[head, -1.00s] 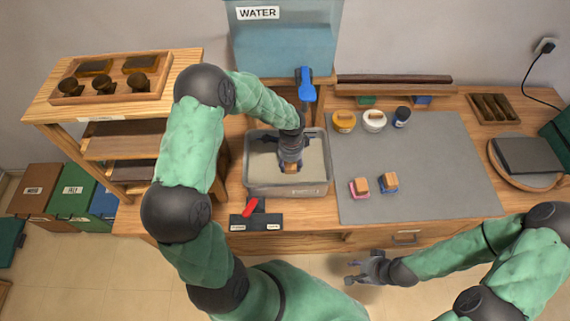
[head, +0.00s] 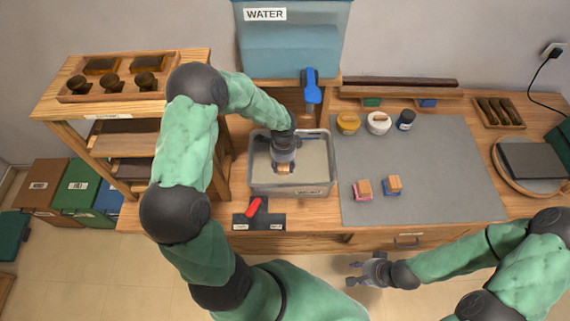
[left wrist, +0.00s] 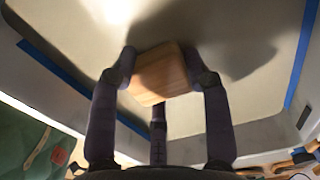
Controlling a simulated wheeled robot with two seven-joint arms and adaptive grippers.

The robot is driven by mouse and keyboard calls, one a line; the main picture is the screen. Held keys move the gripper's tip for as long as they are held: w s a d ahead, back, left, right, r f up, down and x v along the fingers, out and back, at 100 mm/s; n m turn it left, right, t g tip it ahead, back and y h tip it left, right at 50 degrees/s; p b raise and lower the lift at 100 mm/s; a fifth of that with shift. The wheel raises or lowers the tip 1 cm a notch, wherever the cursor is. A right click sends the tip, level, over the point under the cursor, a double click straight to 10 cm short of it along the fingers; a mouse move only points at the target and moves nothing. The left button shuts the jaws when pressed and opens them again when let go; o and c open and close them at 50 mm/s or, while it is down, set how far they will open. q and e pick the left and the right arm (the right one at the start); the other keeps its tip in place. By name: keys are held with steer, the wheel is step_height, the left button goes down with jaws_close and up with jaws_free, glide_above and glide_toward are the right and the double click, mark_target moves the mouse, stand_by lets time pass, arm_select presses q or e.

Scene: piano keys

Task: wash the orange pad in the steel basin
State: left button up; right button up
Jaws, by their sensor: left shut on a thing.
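The steel basin (head: 292,190) stands on the bench below the water tank, with pale, cloudy water in it. My left gripper (head: 284,160) reaches down into the basin. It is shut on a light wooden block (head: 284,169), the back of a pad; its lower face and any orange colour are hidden. In the left wrist view the wooden block (left wrist: 162,73) sits between the fingers over the pale surface. My right gripper (head: 364,270) is empty and open, in front of the bench edge, away from the basin.
A red pad (head: 363,190) and a blue pad (head: 393,185) with wooden backs sit on the grey mat (head: 440,180). Yellow (head: 348,123), white (head: 378,122) and dark (head: 405,119) jars stand behind. A blue tap (head: 311,88) hangs over the basin's back; a red lever (head: 253,207) is in front.

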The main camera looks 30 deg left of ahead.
arm_select(q)
steer(key=shift+r+p, duration=2.9)
steer(key=shift+r, duration=0.9)
step_height(320, 180, up, 6)
steer(key=p, duration=0.4)
